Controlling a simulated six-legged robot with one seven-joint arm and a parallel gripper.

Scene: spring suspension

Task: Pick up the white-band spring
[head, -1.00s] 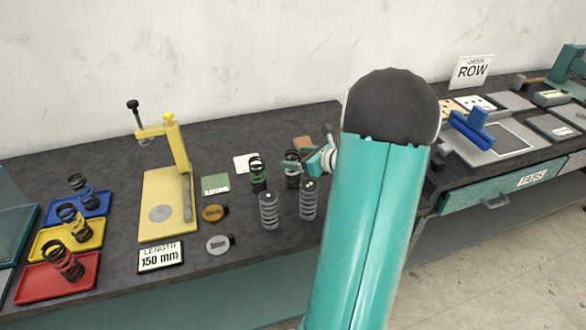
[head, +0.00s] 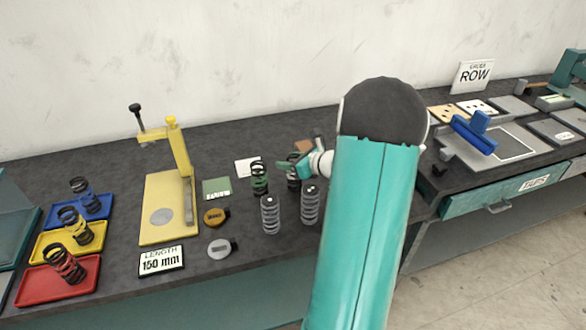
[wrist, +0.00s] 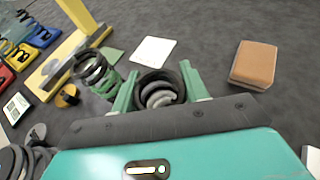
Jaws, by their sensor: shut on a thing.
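My gripper (wrist: 158,92) is shut on a dark coil spring (wrist: 159,95), which stands upright between the green fingers in the wrist view. Pale coils show inside its dark top ring; I take it for the white-band spring, though its band is hidden. In the head view this spring (head: 293,183) is partly covered by my gripper (head: 289,166). I cannot tell whether its foot touches the bench.
A green-banded spring (head: 259,178) stands close on the left. Two grey springs (head: 270,214) (head: 310,204) stand in front. A brown block (wrist: 254,64) lies to the right in the wrist view. A yellow press (head: 168,205) and coloured trays with springs are farther left.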

